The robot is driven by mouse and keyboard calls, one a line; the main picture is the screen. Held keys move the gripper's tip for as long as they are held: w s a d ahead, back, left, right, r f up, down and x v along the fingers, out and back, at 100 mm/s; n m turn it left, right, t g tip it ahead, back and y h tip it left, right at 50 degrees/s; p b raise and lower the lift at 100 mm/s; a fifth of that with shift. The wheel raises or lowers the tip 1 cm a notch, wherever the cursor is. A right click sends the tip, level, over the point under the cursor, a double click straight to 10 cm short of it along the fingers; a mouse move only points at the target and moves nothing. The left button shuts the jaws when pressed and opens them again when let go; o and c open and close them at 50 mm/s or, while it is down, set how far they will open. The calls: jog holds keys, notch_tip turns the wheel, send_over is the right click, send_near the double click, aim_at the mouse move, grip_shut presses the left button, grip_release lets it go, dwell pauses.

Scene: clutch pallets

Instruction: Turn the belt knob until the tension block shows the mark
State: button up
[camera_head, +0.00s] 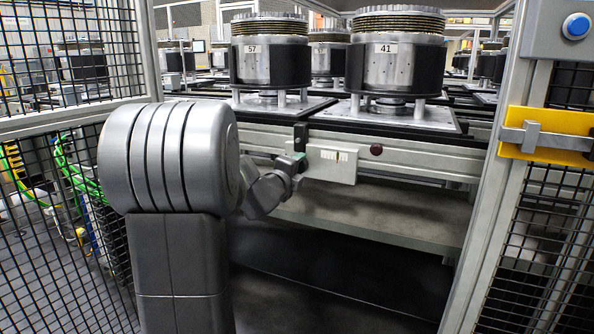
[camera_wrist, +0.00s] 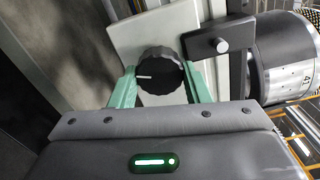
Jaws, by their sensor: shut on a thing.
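The belt knob (camera_wrist: 160,68) is black and ribbed, with a white pointer line pointing left in the wrist view. My gripper (camera_wrist: 160,86) has its green fingers on either side of the knob, shut on it. In the head view my gripper (camera_head: 298,163) is at the left end of a white panel (camera_head: 338,174) on the conveyor's front rail, and the knob is hidden there.
A dark round button (camera_head: 376,149) sits on the rail to the right. Metal clutch drums labelled 57 (camera_head: 252,66) and 41 (camera_head: 386,68) stand on pallets above. A black bracket (camera_wrist: 218,40) sits beside the knob. Mesh fence panels flank the opening.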

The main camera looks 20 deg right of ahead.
jog(key=o, duration=1)
jog(key=p+v, duration=0.2)
jog(key=v, duration=1.2)
jog(key=shift+w+d, duration=0.1)
jog(key=shift+w, duration=0.05)
jog(key=b+x, duration=0.2)
jog(key=x, duration=1.1)
jog(key=shift+w+d, duration=0.2)
jog(key=shift+d, duration=0.1)
